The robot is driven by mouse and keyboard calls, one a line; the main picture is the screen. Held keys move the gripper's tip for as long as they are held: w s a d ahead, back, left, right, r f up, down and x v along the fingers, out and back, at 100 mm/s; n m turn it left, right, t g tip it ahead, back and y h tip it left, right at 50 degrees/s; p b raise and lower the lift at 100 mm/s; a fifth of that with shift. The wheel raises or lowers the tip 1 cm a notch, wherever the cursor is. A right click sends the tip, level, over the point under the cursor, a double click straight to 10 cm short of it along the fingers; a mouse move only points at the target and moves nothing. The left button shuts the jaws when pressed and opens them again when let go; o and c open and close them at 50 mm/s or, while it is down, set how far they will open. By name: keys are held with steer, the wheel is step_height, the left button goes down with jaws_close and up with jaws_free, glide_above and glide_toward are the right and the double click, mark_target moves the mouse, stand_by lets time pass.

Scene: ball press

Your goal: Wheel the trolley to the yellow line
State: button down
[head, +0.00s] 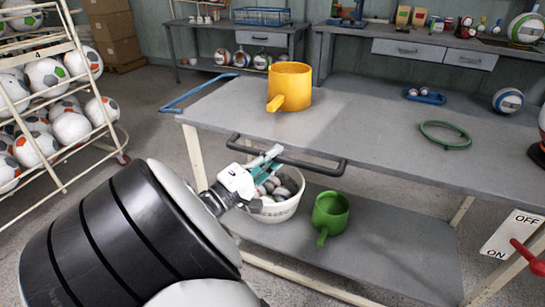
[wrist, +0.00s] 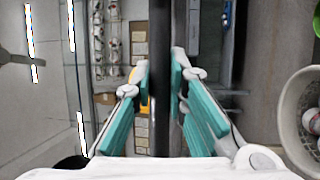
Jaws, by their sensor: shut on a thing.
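The trolley (head: 360,125) is a grey two-level table with cream legs. It has a dark front handle bar (head: 315,163) and a blue handle (head: 195,90) at its left end. My gripper (head: 270,160) is shut on the front handle bar near its left part. In the wrist view, the dark bar (wrist: 162,30) runs up the middle between the teal fingers of my gripper (wrist: 162,85). I see no yellow line in either view.
A yellow pot (head: 290,86), a blue tray (head: 424,96) and a green ring (head: 445,135) are on the trolley top. A white basket (head: 280,208) and green pot (head: 330,212) sit on its lower shelf. A ball rack (head: 55,110) stands left; workbenches (head: 240,38) stand behind.

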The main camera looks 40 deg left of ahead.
steer(key=shift+s+f, duration=0.15)
steer(key=c, duration=1.6)
jaws_free()
steer(key=shift+a, duration=0.1)
steer(key=shift+o, duration=0.2)
